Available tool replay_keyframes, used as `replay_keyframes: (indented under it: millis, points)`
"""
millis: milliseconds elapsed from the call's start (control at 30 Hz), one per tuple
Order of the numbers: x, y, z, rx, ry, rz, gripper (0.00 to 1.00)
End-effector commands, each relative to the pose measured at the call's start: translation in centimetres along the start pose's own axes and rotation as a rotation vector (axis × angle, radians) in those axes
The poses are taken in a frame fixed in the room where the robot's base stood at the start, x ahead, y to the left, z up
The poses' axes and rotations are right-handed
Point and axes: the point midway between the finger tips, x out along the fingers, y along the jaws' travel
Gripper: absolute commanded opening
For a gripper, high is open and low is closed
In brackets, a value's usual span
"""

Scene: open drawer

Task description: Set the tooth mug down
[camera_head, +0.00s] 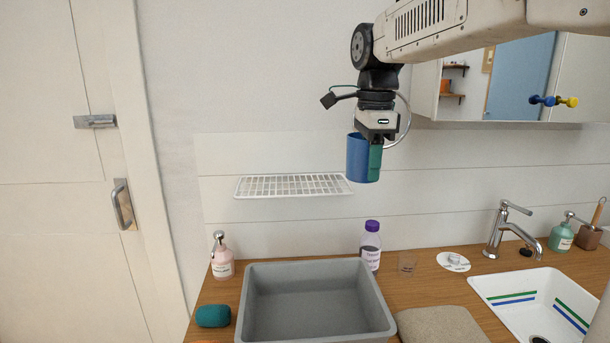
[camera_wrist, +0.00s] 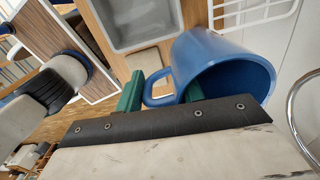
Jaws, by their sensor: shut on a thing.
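The tooth mug is a blue cup with a handle (camera_head: 357,158), held in the air above the counter and just right of the wire shelf. It also shows in the wrist view (camera_wrist: 222,65), with its open mouth turned toward the camera. My gripper (camera_head: 375,160) points down at the mug's right side. In the wrist view its green fingers (camera_wrist: 163,92) are shut at the mug's handle, with one finger partly hidden behind the handle and rim.
A white wire shelf (camera_head: 293,186) is on the wall and looks empty. A mirror cabinet (camera_head: 428,98) hangs at right.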

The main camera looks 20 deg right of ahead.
Motion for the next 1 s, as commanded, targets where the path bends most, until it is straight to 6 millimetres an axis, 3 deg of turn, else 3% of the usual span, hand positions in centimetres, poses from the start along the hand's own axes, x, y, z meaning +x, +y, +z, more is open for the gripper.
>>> replay_keyframes:
  millis: [500,767,1000]
  points:
    - [1.5,-9.0,9.8,-0.009,0.000,0.001,0.00]
    - [1.9,-10.5,11.3,-0.008,0.000,0.000,0.00]
    - [4.8,-10.4,11.2,-0.007,0.000,0.001,0.00]
